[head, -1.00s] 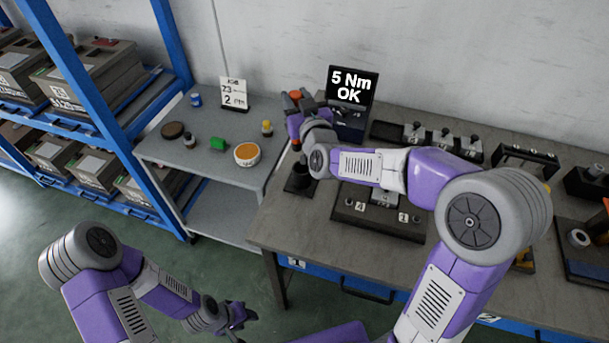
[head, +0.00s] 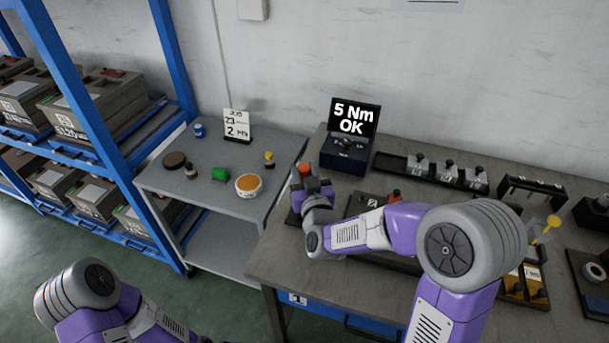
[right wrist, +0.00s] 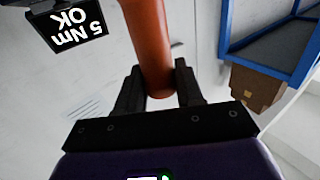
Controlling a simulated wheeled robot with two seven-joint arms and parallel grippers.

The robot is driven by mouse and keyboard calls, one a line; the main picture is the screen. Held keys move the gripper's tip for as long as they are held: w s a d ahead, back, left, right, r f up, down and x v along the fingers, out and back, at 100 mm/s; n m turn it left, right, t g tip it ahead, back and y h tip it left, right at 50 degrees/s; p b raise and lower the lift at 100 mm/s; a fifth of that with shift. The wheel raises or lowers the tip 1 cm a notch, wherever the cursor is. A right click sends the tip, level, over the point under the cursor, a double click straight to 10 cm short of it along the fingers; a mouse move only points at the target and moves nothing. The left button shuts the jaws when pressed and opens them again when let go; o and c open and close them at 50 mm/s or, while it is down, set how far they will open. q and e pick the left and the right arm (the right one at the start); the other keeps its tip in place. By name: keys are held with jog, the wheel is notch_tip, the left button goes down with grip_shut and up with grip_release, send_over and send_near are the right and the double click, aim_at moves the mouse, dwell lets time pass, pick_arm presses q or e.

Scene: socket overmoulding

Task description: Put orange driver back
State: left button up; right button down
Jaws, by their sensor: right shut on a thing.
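The orange driver (head: 305,169) is upright in my right gripper (head: 311,188), at the left end of the workbench. In the right wrist view its orange handle (right wrist: 148,40) stands between the two black fingers of the gripper (right wrist: 160,88), which are shut on it. The driver's lower end is hidden behind the gripper and wrist. A dark base plate (head: 292,219) shows beside the wrist, below the driver; the arm hides the rest of it. I cannot tell whether the driver touches it. My left gripper is out of view.
A screen (head: 353,117) reading "5 Nm OK" stands behind the gripper. A grey side table (head: 217,222) with small items, including an orange-topped round tub (head: 248,186), is to the left. My right forearm covers part of a dark fixture (head: 362,203). A yellow-handled tool (head: 552,222) stands at the right.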

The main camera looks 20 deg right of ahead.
jog(key=shift+r, duration=0.1)
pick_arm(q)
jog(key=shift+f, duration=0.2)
pick_arm(e)
jog(key=c, duration=0.7)
grip_release()
jog(key=shift+f, duration=0.2)
